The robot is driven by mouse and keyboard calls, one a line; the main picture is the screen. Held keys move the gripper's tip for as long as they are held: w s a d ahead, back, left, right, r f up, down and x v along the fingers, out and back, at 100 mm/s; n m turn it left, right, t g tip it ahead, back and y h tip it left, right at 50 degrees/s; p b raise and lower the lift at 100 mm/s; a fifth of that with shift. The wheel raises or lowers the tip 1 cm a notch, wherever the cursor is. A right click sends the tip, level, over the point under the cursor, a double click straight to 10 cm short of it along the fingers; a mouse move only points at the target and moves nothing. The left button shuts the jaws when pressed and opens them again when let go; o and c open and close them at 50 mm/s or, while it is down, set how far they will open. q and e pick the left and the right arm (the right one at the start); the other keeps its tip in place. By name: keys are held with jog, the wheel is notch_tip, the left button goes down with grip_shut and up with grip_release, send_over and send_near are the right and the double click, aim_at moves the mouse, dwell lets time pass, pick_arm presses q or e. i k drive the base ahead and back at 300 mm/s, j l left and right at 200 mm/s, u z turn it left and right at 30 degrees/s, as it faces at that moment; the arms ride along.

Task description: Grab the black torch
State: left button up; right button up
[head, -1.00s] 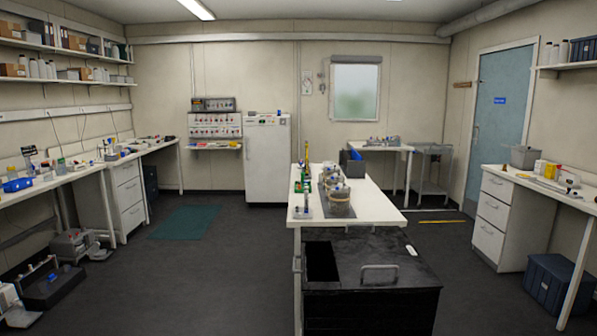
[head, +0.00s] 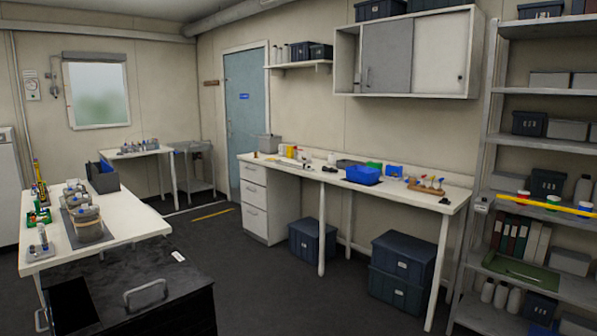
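I cannot make out a black torch for certain in the head view. Small items lie on the long white bench (head: 330,176) along the right wall, too small to identify one by one. A small dark item (head: 445,201) lies near that bench's right front edge; I cannot tell what it is. Neither of my grippers is in view.
A white island table (head: 130,219) with jars stands at left, a black cabinet (head: 185,300) in front of it. Blue bins (head: 403,257) sit under the bench. Metal shelving (head: 540,92) stands at far right. Dark floor (head: 270,295) is open between island and bench.

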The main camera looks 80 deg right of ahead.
aim_at(323, 169)
jog(key=l+z, duration=0.2)
jog(key=z, duration=0.15)
jog(key=l+z, duration=0.25)
jog(key=z, duration=0.15)
jog(key=i+l+z, duration=0.1)
jog(key=z, duration=0.25)
jog(key=i+l+z, duration=0.2)
jog(key=l+z, duration=0.25)
jog(key=i+l+z, duration=0.3)
jog(key=z, duration=0.15)
jog(key=i+l+z, duration=0.3)
jog(key=i, duration=0.2)
jog(key=i+l+z, duration=0.3)
jog(key=i, duration=0.2)
jog(key=i+l, duration=0.15)
jog(key=i, duration=0.35)
jog(key=i+l, duration=0.1)
jog(key=i, duration=0.4)
jog(key=i+l+z, duration=0.1)
jog(key=i, duration=0.35)
jog(key=i+j+z, duration=0.1)
jog(key=i+j, duration=0.5)
jog(key=i+j+z, duration=0.15)
jog(key=i+j, duration=0.4)
jog(key=j, duration=0.1)
